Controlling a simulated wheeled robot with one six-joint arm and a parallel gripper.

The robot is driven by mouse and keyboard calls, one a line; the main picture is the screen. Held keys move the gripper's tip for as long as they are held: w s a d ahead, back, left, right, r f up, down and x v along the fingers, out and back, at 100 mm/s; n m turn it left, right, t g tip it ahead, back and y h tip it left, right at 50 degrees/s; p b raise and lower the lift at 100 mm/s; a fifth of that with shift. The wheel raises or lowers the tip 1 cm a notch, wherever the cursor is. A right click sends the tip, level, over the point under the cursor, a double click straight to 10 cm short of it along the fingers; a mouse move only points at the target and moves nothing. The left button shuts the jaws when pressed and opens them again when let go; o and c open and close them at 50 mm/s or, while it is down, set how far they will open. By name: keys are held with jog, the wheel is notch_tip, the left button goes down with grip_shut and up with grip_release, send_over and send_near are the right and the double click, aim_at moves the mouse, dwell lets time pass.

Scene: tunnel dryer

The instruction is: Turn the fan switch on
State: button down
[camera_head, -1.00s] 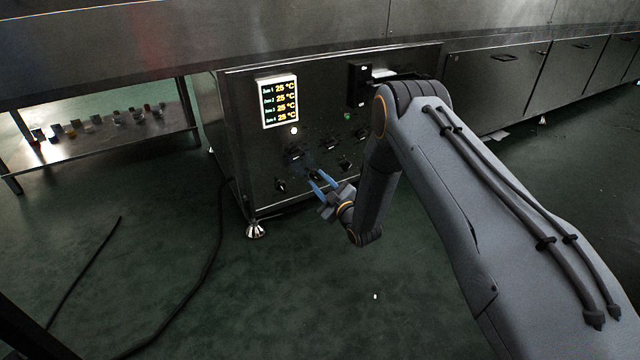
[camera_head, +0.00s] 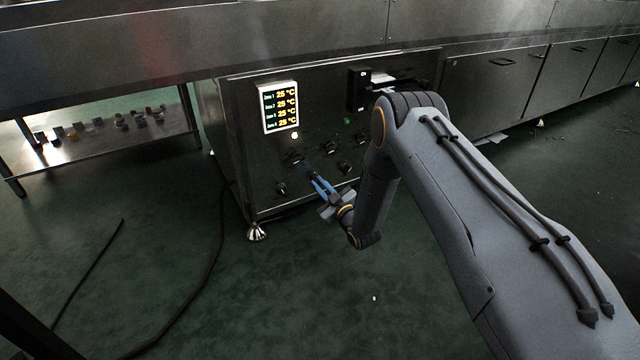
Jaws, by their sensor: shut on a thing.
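The dark metal control panel (camera_head: 262,160) carries several small black knobs or switches, including an upper-left one (camera_head: 296,157), a lower-left one (camera_head: 281,188), and one at the right (camera_head: 345,167). Their labels are too small to read, so I cannot tell which is the fan switch. My gripper (camera_head: 315,181), with blue fingers, is at the panel's lower middle. It is shut on a small dark knob there, which the fingers mostly hide. The knob's angle cannot be made out.
A lit display (camera_head: 280,107) reads 25 °C in several zones. A black switch box (camera_head: 358,88) and a green light (camera_head: 348,121) are at the upper right. A low shelf (camera_head: 100,143) with small items stands at left. Dark cables lie on the floor; the floor before the panel is clear.

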jog(key=m+p, duration=0.2)
jog(key=m, duration=0.4)
jog(key=shift+d+p, duration=0.1)
jog(key=shift+p, duration=0.3)
jog(key=m+p, duration=0.1)
jog(key=m, duration=0.5)
jog(key=shift+w+d+m, duration=0.1)
jog(key=shift+m, duration=0.3)
jog(key=c, duration=1.8)
grip_release()
jog(key=p+v, duration=0.3)
jog(key=v, duration=0.4)
jog(key=shift+s+d+p, duration=0.25)
jog(key=shift+s+p, duration=0.05)
jog(key=shift+p, duration=0.1)
